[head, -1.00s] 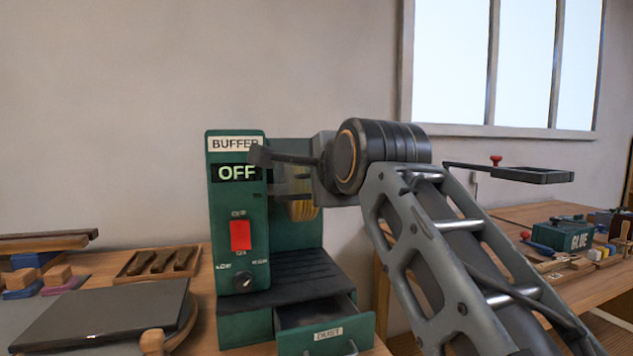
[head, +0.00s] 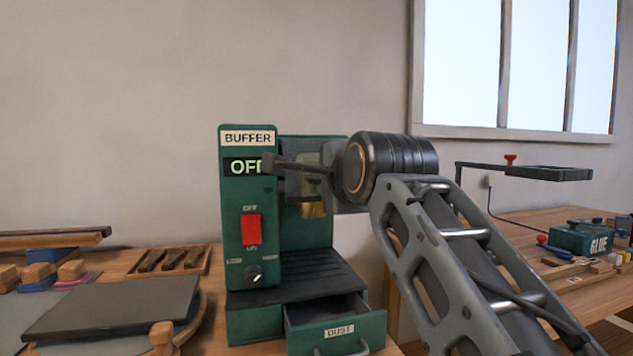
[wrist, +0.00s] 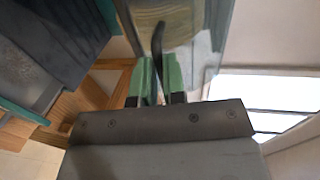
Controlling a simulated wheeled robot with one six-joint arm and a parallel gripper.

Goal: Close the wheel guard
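The green buffer (head: 290,265) stands on the bench in the head view, with OFF on its display. Its wheel guard (head: 308,160) is a see-through panel in front of the yellowish wheel (head: 313,208). The guard also shows in the wrist view (wrist: 207,48), beside the wheel (wrist: 165,22). My gripper (wrist: 158,65) has its two green fingers close on either side of a thin dark rod (wrist: 157,40), apparently the guard's handle. In the head view my wrist partly covers the guard and the fingers are hard to make out.
The dust drawer (head: 335,330) stands open below. A red switch (head: 250,229) and a knob (head: 252,276) are on the front panel. A tool tray (head: 170,262) lies to the left. A glue box (head: 585,238) sits on the right bench.

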